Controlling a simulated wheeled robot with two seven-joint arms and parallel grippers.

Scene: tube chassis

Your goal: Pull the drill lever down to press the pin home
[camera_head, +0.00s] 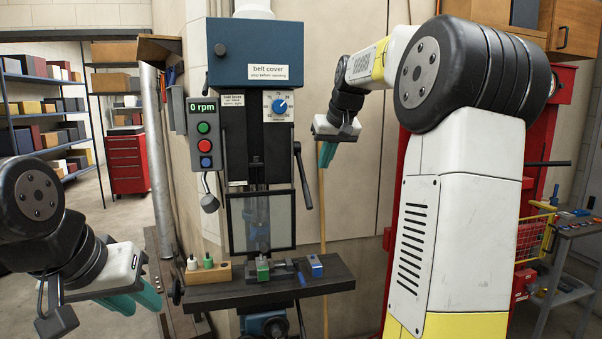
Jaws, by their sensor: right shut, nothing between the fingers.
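The drill press stands in the middle, with a blue belt cover (255,55) on top. Its black lever (303,178) hangs at the right side of the head, slanting down to a grip at its lower end. My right gripper (326,154), with teal fingers, is shut and empty to the upper right of the lever, apart from it in the picture. My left gripper (142,301) is low at the left, its teal fingers apart, left of the drill table. A green block (262,270) sits in a small vise (281,270) under the chuck; the pin is too small to make out.
The dark drill table (270,291) bears a wooden holder (208,272) with small bottles and a blue block (314,266). A clear guard (262,222) hangs before the spindle. A control panel (204,133) reads 0 rpm. A wooden pole (322,215) stands behind, right of the lever.

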